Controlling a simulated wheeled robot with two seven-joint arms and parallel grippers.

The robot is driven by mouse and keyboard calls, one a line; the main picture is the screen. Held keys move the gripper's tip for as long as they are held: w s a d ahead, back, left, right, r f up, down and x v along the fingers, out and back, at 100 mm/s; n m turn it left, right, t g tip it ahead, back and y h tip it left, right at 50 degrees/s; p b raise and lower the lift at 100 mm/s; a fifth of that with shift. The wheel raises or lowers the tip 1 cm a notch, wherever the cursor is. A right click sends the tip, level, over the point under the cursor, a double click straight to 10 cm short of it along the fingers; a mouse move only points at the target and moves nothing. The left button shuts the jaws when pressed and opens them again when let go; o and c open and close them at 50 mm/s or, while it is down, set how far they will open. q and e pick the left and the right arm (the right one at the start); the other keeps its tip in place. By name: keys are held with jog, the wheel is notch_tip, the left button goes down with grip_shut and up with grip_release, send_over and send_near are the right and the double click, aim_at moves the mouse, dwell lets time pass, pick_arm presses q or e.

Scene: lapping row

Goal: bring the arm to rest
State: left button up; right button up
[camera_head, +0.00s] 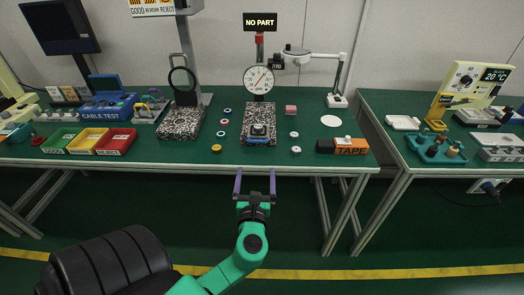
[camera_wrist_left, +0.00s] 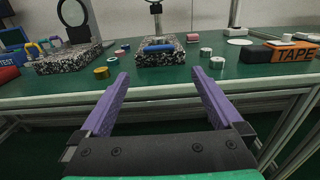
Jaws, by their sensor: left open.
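My left gripper (camera_head: 255,182) has two purple fingers spread apart with nothing between them. It is in front of the green workbench's front edge, near the middle of the head view. In the left wrist view the open fingers (camera_wrist_left: 158,90) point toward the bench, with the granite gauge stand beyond them. The green left arm comes up from the bottom of the head view. My right gripper is in neither view.
The bench (camera_head: 350,160) holds a dial gauge (camera_head: 258,80) on a granite base (camera_head: 247,137), small rings, an orange tape box (camera_head: 343,146) and green, yellow and red bins (camera_head: 116,142). A second bench (camera_head: 400,120) stands right. The floor before the benches is clear.

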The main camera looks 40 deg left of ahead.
pick_arm(q)
jog(key=shift+f, duration=0.1)
jog(key=s+f+n+g+h+p, duration=0.1)
jog(key=s+f+n+g+h, duration=0.15)
jog(key=f, duration=0.65)
jog(key=s+f+n+g+h+p, duration=0.2)
jog(key=f+n+g, duration=0.15)
jog(key=f, duration=0.55)
jog(key=s+f+n+g+h+p, duration=0.1)
jog(key=s+f+n+g+h, duration=0.2)
jog(key=f, duration=0.6)
jog(key=s+d+f+n+g+h+p, duration=0.1)
jog(key=s+d+f+n+g, duration=0.1)
jog(key=s+f+n, duration=0.5)
jog(key=s+d+f+n+g+h+p, duration=0.2)
jog(key=s+f+n, duration=0.6)
jog(key=s, duration=0.8)
jog(key=shift+s+d+n, duration=0.15)
jog(key=shift+d+n, duration=0.95)
jog(key=shift+d, duration=0.05)
